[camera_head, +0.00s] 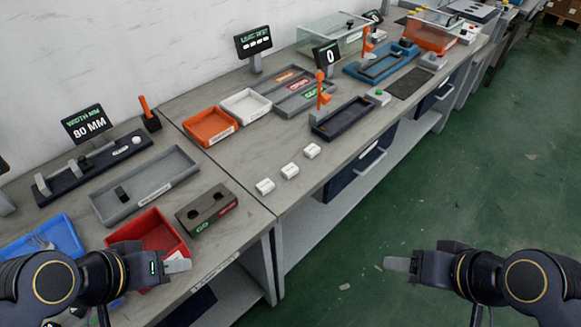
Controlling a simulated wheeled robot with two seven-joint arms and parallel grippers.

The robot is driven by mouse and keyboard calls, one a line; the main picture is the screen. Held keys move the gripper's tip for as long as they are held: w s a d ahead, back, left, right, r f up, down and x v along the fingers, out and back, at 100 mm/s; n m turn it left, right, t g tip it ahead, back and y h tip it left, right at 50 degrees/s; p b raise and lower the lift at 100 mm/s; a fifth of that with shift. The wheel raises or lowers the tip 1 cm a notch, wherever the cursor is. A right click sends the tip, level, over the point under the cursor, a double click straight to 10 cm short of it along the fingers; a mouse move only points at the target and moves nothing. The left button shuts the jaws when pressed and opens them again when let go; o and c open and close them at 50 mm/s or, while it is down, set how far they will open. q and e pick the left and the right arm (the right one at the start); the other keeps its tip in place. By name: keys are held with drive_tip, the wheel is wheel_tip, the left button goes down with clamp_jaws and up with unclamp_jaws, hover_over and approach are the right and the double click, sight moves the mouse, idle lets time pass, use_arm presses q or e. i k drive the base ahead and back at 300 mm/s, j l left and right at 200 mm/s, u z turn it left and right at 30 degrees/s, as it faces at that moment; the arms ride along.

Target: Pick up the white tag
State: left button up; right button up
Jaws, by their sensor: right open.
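Three small white pieces lie in a slanting row on the grey bench: a near one (265,186), a middle one (290,171) and a far one (312,150). They are too small to tell whether one of them is the white tag. My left gripper (180,261) is at the lower left, in front of the red bin and apart from the white pieces. Its jaw opening cannot be made out. My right gripper (396,264) is open and empty, over the green floor right of the bench.
A red bin (172,236), a blue bin (66,236), a grey tray (101,206) and a dark two-hole block (214,218) crowd the left bench. Orange (229,132) and white (262,108) trays stand farther back. Bench around the white pieces is clear.

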sight(312, 150)
drive_tip(key=i+l+u, duration=0.1)
drive_tip(key=l, duration=0.2)
drive_tip(key=i+l+u, duration=0.25)
drive_tip(key=l, duration=0.4)
drive_tip(key=i+l+u, duration=0.1)
drive_tip(key=i+l, duration=0.15)
drive_tip(key=i+l+u, duration=0.15)
drive_tip(key=l, duration=0.3)
drive_tip(key=u, duration=1.35)
